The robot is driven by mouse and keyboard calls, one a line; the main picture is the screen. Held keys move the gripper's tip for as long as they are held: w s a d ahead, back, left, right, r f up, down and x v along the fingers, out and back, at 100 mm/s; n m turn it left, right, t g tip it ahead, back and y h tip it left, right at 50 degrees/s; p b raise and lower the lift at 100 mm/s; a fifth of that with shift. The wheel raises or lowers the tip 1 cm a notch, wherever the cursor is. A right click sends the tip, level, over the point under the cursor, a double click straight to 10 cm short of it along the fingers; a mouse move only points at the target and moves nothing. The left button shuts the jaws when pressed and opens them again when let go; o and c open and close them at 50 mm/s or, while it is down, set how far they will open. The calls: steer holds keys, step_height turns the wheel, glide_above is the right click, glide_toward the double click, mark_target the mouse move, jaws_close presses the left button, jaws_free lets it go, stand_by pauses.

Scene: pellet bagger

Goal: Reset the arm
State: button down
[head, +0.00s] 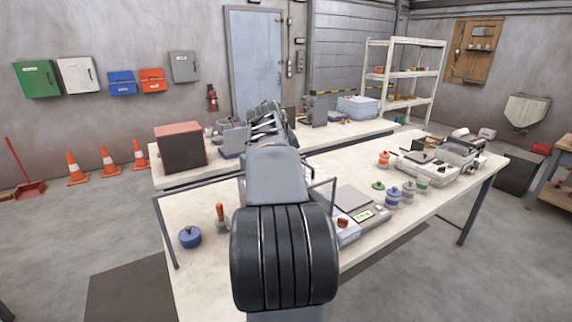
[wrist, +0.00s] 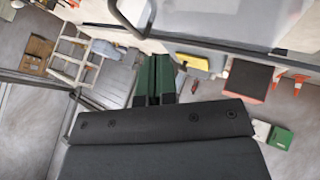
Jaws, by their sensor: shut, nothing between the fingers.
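My gripper (wrist: 155,62) shows in the wrist view, with two dark green fingers side by side and closed together. Nothing is held between them. The wrist view is turned over, with the shelf at upper left and the red-topped box at right. In the head view my arm rises in the middle, over the near table (head: 190,270), and hides part of both tables. I cannot make out the fingers clearly in that view.
A blue jar (head: 190,237) and an orange-handled tool (head: 220,215) stand left of my arm. A scale (head: 365,213) and several small jars stand right. A red-topped box (head: 181,147) is on the far table (head: 340,132). Cones and a white shelf (head: 403,73) stand behind.

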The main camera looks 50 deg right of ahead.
steer(key=shift+a+r, duration=0.35)
steer(key=shift+r, duration=0.05)
steer(key=w+a+f+n+t+y, duration=0.15)
steer(key=a+f, duration=0.25)
steer(key=a, duration=0.8)
steer(key=w+a+f+n+t+y, duration=0.1)
steer(key=a+f+n+y, duration=0.2)
steer(key=a, duration=0.8)
steer(key=s+a+f+y, duration=0.1)
steer(key=s+a+f, duration=0.3)
steer(key=a, duration=0.4)
steer(key=s+a+f+n+y, duration=0.1)
steer(key=s+a+f+y, duration=0.1)
steer(key=s+a+f, duration=0.2)
steer(key=a+f+g, duration=0.1)
steer(key=a+f, duration=0.2)
steer(key=shift+a, duration=0.4)
steer(key=shift+d+n, duration=0.15)
steer(key=shift+n, duration=0.1)
